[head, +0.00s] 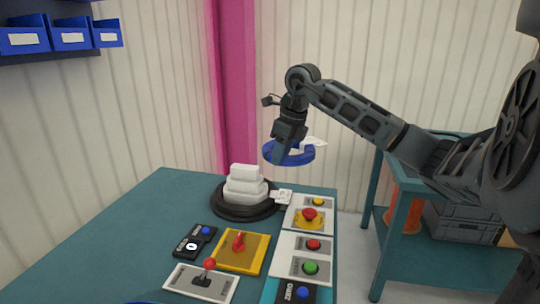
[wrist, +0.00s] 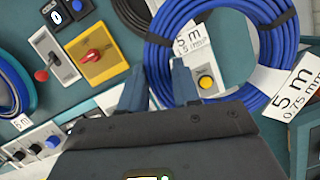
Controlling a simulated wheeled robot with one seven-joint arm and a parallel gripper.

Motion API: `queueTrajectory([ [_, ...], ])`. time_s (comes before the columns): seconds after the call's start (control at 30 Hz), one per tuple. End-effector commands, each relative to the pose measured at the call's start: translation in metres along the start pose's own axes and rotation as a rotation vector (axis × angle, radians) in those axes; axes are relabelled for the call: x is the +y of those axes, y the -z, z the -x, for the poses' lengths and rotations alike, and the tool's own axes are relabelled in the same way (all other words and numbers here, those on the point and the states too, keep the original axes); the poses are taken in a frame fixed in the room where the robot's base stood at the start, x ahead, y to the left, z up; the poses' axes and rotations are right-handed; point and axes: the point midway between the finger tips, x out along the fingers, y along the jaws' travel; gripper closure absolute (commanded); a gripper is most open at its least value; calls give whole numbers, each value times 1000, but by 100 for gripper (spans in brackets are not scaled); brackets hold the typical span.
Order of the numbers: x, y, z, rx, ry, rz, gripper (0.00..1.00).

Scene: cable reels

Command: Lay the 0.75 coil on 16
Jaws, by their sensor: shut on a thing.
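In the wrist view the blue coil (wrist: 276,100) is a large ring with a black tie and a white tag (wrist: 297,92) reading 5 m, 0.75 mm. My gripper (wrist: 160,78) is shut on the ring's near left side there. The ring is clear of the table. A white stepped cone (head: 245,186) stands on the table with a black coil (head: 226,209) around its base. I cannot read a 16 anywhere.
The teal table (head: 110,225) holds a yellow panel with a red knob (head: 239,241), a grey joystick box (head: 203,282) and button boxes (head: 311,245). Another blue coil (wrist: 10,85) lies at the wrist view's left. Blue bins (head: 70,38) hang at upper left.

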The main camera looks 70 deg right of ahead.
Motion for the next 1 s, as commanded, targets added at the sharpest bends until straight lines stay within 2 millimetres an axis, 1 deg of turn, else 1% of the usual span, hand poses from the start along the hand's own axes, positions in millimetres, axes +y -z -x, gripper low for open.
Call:
queueTrajectory([
  [0.13, 0, -5, -3, -1, 3, -8, 100],
  [0.27, 4, -16, -8, -1, 1, -6, 100],
  [1.0, 31, -93, -54, -2, 1, -4, 100],
])
